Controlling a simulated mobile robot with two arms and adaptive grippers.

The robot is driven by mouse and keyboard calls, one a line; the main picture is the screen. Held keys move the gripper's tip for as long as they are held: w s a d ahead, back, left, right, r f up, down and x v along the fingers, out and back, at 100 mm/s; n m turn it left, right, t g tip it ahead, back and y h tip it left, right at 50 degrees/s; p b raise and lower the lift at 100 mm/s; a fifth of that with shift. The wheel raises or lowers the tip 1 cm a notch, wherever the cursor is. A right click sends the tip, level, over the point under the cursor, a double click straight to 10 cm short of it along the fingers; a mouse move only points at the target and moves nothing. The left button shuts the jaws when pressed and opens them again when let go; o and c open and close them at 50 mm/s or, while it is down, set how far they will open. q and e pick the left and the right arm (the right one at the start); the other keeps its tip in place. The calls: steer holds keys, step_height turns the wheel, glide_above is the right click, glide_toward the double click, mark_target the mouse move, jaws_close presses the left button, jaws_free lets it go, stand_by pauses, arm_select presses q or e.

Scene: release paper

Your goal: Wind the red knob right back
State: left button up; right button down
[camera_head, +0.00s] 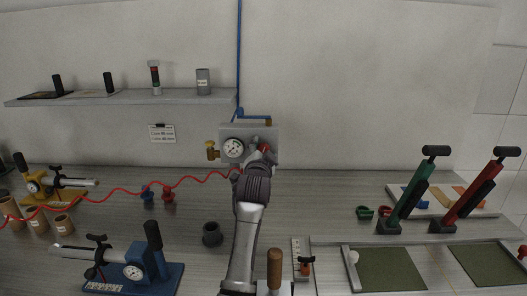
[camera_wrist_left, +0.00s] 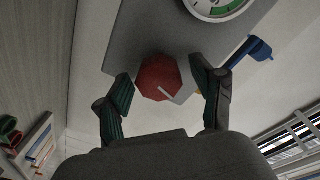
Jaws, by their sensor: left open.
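The red knob (camera_head: 265,147) is on the grey wall panel (camera_head: 233,131), right of a round white gauge (camera_head: 232,149). In the left wrist view the red knob (camera_wrist_left: 158,78) is a faceted disc with a pale line mark. My left gripper (camera_wrist_left: 162,76) is open, with one green-padded finger on each side of the knob. Gaps show between the fingers and the knob, and whether either finger touches it cannot be told. In the head view my left gripper (camera_head: 262,158) is up at the panel and partly covers the knob. My right gripper is not in view.
A blue pipe (camera_head: 239,60) runs down the wall to the panel, and a blue lever (camera_wrist_left: 250,52) is beside the right finger. A red coiled hose (camera_head: 130,191) crosses the bench at left.

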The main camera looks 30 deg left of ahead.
arm_select(q)
steer(key=shift+c, duration=0.4)
steer(key=c, duration=1)
steer(key=shift+n+p, duration=0.45)
steer(key=shift+n, duration=0.75)
steer(key=shift+c, duration=0.3)
steer(key=o, duration=1.1)
steer(key=shift+o, duration=0.2)
steer(key=v, duration=1.2)
